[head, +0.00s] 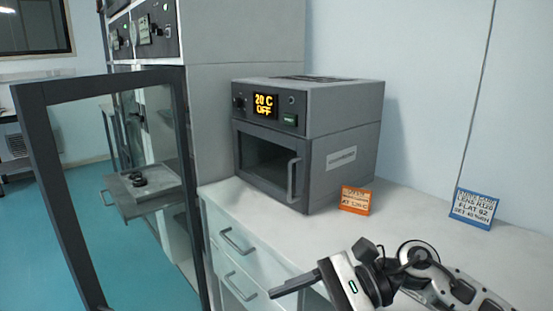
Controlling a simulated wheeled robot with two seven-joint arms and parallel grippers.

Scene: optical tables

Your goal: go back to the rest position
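My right arm comes in from the lower right, over the white counter. Its gripper (293,284) points left in front of the drawers, and one dark finger shows clearly. The other finger is not clearly visible, so I cannot tell whether the gripper is open or shut. I see nothing held in it. My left gripper is not in view.
A grey oven (343,157), door shut, reads "20 C OFF" on the counter (405,225). An orange card (355,200) and a blue card (474,208) stand there. At left, a framed glass door (48,180) stands open near a pulled-out shelf (160,205) holding dark round parts.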

